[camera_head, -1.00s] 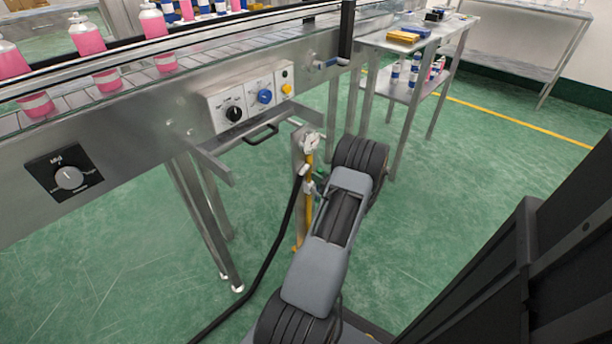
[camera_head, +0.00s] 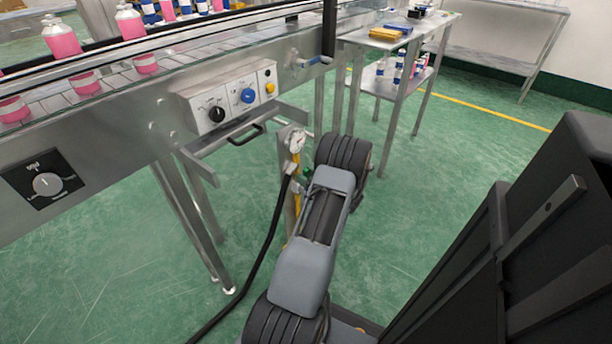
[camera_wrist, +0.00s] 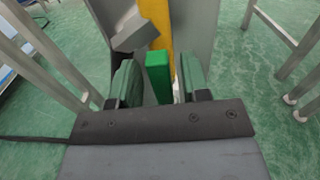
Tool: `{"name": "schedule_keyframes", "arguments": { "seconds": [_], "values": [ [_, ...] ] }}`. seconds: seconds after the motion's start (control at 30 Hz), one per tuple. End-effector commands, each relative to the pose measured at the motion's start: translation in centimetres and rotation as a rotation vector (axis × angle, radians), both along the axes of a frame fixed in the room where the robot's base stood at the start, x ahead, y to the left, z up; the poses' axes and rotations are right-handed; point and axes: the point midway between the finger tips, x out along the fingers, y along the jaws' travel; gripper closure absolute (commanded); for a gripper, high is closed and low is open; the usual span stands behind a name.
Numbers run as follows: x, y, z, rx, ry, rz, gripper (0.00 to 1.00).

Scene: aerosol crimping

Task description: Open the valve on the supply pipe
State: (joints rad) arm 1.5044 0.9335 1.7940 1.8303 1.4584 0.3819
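The yellow supply pipe (camera_head: 296,196) runs up a metal post beside the conveyor, partly hidden by my arm. It also shows in the wrist view (camera_wrist: 157,22). The green valve handle (camera_wrist: 158,76) stands in front of the pipe, and a bit of it shows in the head view (camera_head: 307,173). My gripper (camera_wrist: 158,88) is open, with one finger on each side of the handle. A gap shows at the handle's left side; contact on the right cannot be told. In the head view my arm hides the gripper.
A round gauge (camera_head: 297,141) sits at the post's top. A black hose (camera_head: 262,250) hangs from the pipe to the floor. The conveyor (camera_head: 110,130) with its control box (camera_head: 230,98) is to the left. A side table (camera_head: 400,45) stands behind.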

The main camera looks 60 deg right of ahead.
Motion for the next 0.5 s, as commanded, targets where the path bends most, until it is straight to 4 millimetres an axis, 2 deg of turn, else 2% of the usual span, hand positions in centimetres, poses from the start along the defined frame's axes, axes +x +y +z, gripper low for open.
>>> {"name": "schedule_keyframes", "arguments": {
  "seconds": [0.27, 0.37, 0.5],
  "values": [
    [-0.2, 0.0, 0.0, 0.002, 0.0, -0.002, 0.56],
    [-1.0, 0.1, 0.1, 0.003, 0.0, -0.004, 0.56],
    [-3.3, 0.6, 0.2, 0.004, -0.001, -0.007, 0.56]
  ]
}}
